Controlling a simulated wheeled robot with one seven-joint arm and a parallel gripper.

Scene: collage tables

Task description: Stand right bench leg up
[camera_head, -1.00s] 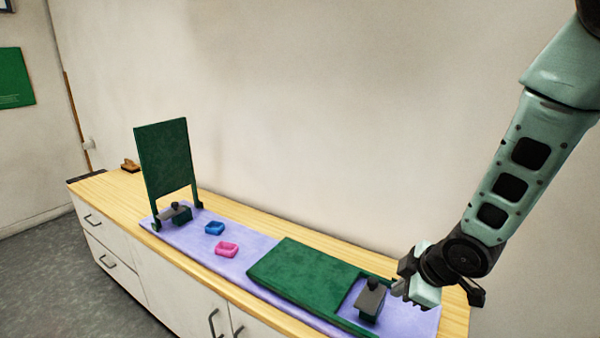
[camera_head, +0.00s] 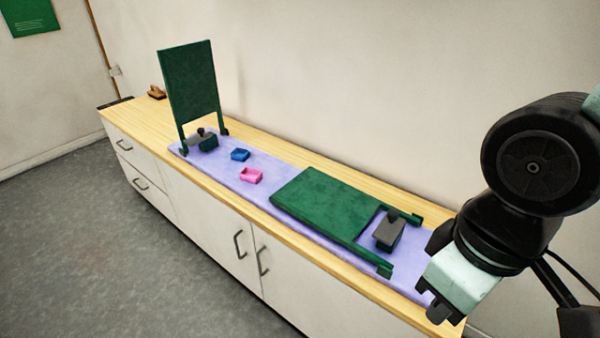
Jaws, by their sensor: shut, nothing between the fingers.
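The right bench leg is a green panel (camera_head: 322,203) with two short feet, lying flat on the purple mat (camera_head: 409,277). Its feet point right. My gripper (camera_head: 438,308) is at the lower right, over the right end of the counter, apart from the lying panel. It is shut and empty.
A brown object (camera_head: 157,92) lies on the far left of the wooden counter (camera_head: 137,109). The wall runs close behind the counter.

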